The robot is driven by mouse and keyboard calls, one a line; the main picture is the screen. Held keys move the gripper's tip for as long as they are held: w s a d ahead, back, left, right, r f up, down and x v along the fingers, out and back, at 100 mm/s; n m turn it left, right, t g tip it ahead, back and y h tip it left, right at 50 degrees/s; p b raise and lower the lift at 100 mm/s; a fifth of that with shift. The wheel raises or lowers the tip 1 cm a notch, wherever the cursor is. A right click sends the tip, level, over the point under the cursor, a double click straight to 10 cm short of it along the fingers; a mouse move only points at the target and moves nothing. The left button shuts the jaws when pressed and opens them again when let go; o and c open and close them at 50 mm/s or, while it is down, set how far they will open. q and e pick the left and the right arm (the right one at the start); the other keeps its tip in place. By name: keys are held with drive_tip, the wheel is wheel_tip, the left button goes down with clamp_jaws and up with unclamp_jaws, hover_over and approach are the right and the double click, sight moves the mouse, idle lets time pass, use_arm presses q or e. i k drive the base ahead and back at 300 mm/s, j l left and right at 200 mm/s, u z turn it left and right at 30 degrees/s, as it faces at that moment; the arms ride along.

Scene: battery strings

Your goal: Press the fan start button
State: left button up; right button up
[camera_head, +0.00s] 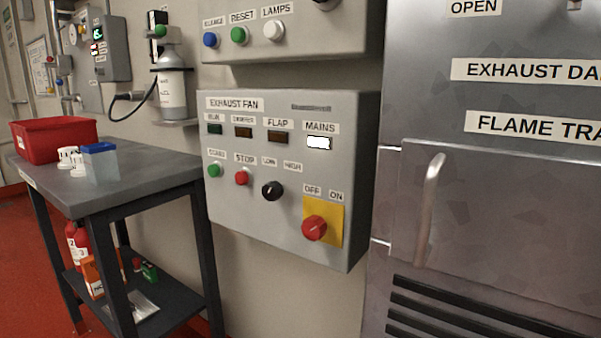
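The exhaust fan panel (279,215) is a grey box on the wall in the middle of the head view. A green button (214,170) sits at its left under a small label that seems to read START. A red stop button (242,178) is just right of it, then a black low/high knob (272,190). A red rotary switch (314,228) sits on a yellow plate marked OFF and ON. The MAINS lamp (319,143) is lit white; the RUN, DAMPER and FLAP lamps look dark. Neither gripper shows in this view.
A dark table (150,180) stands at the left with a red bin (54,139) and a blue-lidded clear box (101,163) on it. A grey metal cabinet with a handle (430,210) stands at the right. A gas cylinder (174,90) hangs on the wall. The space before the panel looks clear.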

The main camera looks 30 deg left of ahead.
sight(213, 170)
drive_tip(key=j+u, duration=0.15)
drive_tip(key=u, duration=1.2)
